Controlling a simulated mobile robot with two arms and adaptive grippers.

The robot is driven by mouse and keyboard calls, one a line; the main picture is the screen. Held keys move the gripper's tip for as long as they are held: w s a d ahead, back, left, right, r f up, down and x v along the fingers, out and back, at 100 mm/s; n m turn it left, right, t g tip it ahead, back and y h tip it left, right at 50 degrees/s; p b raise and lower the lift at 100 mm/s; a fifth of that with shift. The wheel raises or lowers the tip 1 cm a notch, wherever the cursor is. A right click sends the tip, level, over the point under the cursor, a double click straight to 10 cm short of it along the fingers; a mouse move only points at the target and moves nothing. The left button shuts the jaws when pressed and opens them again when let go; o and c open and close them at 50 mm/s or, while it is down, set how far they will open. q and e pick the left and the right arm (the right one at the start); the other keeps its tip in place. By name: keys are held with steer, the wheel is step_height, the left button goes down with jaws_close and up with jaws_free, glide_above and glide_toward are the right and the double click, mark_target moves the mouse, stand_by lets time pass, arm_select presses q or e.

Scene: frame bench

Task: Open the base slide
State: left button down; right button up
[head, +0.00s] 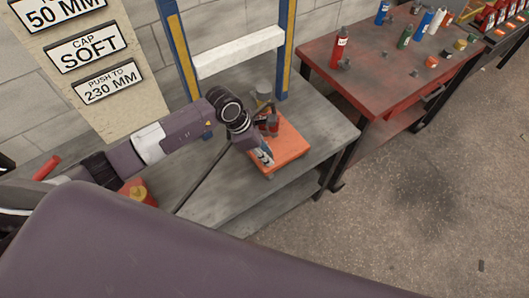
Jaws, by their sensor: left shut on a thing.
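The base slide appears to be the orange-red plate (291,144) on the grey bench, under the frame with the blue and yellow posts. A small grey and red fitting (265,112) stands at its back. My left gripper (265,158) reaches in from the left and points down at the plate's front left part. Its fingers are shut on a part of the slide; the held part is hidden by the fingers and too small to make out. I cannot tell how far the slide is out. My right gripper is not in view.
The frame's posts (285,50) and white crossbar (238,58) rise behind the plate. A sign board (95,60) stands at the left. A red and yellow object (139,192) sits on the bench's left.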

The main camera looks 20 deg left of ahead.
arm_select(q)
steer(key=shift+s+d, duration=0.6)
steer(key=shift+d, duration=0.2)
steer(key=shift+s+d, duration=0.15)
steer(key=shift+d, duration=0.05)
steer(key=shift+s+d, duration=0.35)
steer(key=shift+d, duration=0.1)
steer(key=c, duration=1.7)
jaws_free()
steer(key=shift+o, duration=0.2)
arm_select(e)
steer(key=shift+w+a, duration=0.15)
arm_select(q)
steer(key=v, duration=1.2)
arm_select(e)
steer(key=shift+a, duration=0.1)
